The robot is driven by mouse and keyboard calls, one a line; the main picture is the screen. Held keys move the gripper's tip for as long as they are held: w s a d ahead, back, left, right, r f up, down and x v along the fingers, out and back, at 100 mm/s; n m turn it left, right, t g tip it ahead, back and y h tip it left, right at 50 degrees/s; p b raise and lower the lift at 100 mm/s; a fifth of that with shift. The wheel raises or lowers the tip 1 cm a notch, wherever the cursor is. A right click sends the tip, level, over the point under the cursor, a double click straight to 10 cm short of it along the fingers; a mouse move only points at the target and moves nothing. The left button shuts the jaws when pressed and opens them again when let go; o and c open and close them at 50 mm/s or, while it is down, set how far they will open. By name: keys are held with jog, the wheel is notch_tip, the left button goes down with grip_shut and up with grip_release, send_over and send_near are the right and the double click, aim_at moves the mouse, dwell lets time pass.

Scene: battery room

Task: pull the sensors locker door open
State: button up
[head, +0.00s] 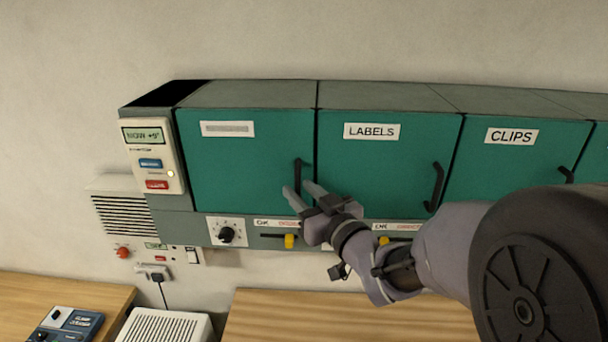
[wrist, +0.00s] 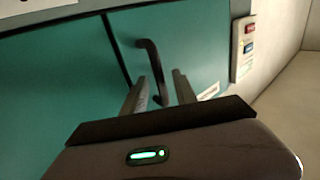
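A row of teal locker doors hangs on the wall. The leftmost door (head: 245,150) is shut, and its label (head: 227,129) is too small to read; no label legibly says sensors. Its black bar handle (head: 298,174) is near its right edge. My gripper (head: 301,191) is open, its two fingertips apart at the lower end of this handle. In the wrist view, the handle (wrist: 153,62) shows in line with the gap between the fingers of my gripper (wrist: 160,88). I cannot tell whether they touch it.
Doors marked LABELS (head: 385,160) and CLIPS (head: 510,165) are shut to the right, each with a handle. A control panel (head: 153,157) is at the left end. A dial (head: 226,234) and yellow sliders (head: 290,241) sit below the doors. Wooden worktops (head: 340,315) are underneath.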

jog(key=shift+w, duration=0.15)
jog(key=shift+c, duration=0.2)
grip_shut()
dwell(1.2)
